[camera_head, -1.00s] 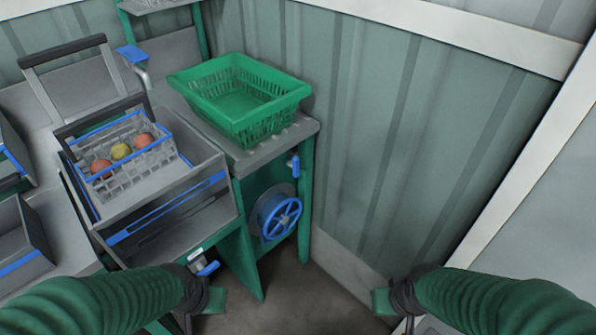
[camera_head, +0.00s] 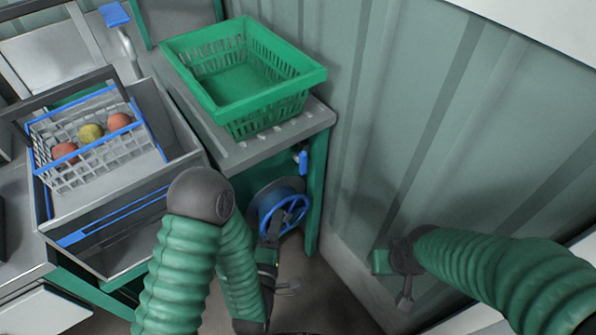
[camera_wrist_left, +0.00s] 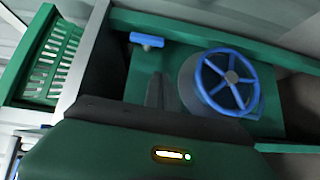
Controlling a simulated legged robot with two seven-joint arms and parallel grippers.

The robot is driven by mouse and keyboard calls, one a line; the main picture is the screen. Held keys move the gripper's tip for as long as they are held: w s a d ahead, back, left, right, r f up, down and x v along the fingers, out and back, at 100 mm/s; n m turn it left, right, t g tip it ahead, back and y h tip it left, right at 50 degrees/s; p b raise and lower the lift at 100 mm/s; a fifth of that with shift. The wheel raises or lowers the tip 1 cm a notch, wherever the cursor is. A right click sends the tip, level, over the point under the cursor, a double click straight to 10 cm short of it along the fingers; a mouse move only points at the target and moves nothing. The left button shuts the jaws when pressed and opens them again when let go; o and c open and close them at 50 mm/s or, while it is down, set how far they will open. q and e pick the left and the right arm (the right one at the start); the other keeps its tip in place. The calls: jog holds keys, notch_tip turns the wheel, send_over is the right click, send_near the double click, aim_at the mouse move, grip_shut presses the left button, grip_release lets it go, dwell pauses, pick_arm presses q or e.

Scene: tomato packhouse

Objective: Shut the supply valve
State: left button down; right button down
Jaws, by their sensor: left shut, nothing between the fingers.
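A blue spoked handwheel (camera_head: 284,215) sits on a grey drum under the worktop, at the middle of the head view. In the left wrist view the handwheel (camera_wrist_left: 227,82) is right of centre, seen face on. A small blue handle (camera_head: 303,161) is on the stand above it; this handle (camera_wrist_left: 147,40) is at upper left in the wrist view. I cannot tell which is the supply valve. My left gripper (camera_head: 271,232) is shut and empty, near the wheel's left side; contact is unclear. My right gripper (camera_head: 382,262) is by the wall, its fingers not clearly visible.
A green basket (camera_head: 215,107) stands on the worktop (camera_head: 260,147) above the wheel. A wire basket (camera_head: 68,178) holding round fruit sits in a grey sink-like bin at left. The corrugated wall (camera_head: 420,130) closes off the right side.

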pick_arm(q)
jog(key=b, duration=0.7)
send_near(300, 170)
jog(key=w+a, duration=0.3)
jog(key=w, duration=0.1)
jog(key=shift+n, duration=0.3)
jog(key=d, duration=0.1)
jog(key=w+d, duration=0.2)
jog(key=shift+d+f, duration=0.3)
jog(key=shift+d, duration=0.1)
jog(key=shift+b, duration=0.3)
